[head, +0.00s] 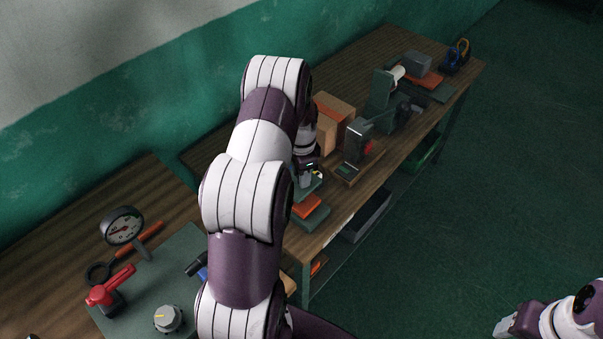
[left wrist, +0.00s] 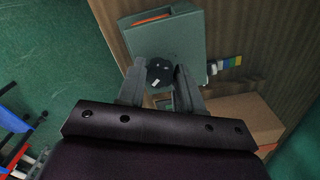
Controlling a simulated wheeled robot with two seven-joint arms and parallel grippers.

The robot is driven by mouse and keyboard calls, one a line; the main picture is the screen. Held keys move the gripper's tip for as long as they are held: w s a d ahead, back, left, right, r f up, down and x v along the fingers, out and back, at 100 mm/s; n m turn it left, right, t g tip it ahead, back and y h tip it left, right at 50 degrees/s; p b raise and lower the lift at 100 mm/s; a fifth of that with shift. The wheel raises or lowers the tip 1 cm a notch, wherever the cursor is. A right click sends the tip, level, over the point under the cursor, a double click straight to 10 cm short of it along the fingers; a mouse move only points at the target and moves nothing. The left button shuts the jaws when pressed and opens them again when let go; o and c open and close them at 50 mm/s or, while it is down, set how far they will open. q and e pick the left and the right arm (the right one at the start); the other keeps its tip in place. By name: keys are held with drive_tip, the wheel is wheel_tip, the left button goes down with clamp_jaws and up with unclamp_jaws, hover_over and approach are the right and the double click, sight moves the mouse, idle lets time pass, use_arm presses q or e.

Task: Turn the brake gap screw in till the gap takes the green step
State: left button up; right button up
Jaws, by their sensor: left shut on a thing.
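The brake gap screw's dark round head (left wrist: 160,72), with a small white mark, sits between the fingers of my left gripper (left wrist: 160,86) in the left wrist view. The gripper is shut on it. The head stands on a grey-green brake block (left wrist: 165,40) with an orange part (left wrist: 152,16) at its far end. A stepped gauge (left wrist: 226,64) with white, blue, yellow and green bands is at the block's right side; its exact fit in the gap is hidden. In the head view my left gripper (head: 309,178) is partly hidden by my arm. My right gripper (head: 510,325) is at the lower right, its opening unclear.
A cardboard box (head: 333,120) stands close behind the brake block. A dark device with a red button (head: 359,140) and a green stand (head: 381,100) are farther along the bench. A gauge dial (head: 122,226) and red clamp (head: 110,288) are at left.

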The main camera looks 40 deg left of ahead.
use_arm(q)
drive_tip(key=m, duration=0.4)
drive_tip(key=shift+w+a+r+m, duration=0.15)
drive_tip(key=shift+w+r+m, duration=0.05)
drive_tip(key=shift+w+m, duration=0.1)
drive_tip(key=m, duration=0.4)
drive_tip(key=shift+m, duration=0.3)
drive_tip(key=m, duration=0.4)
drive_tip(key=shift+m, duration=0.3)
drive_tip(key=shift+w+m, duration=0.1)
drive_tip(key=shift+m, duration=1.9)
drive_tip(key=o, duration=0.8)
drive_tip(key=shift+o, duration=1.2)
drive_tip(key=shift+f, duration=0.1)
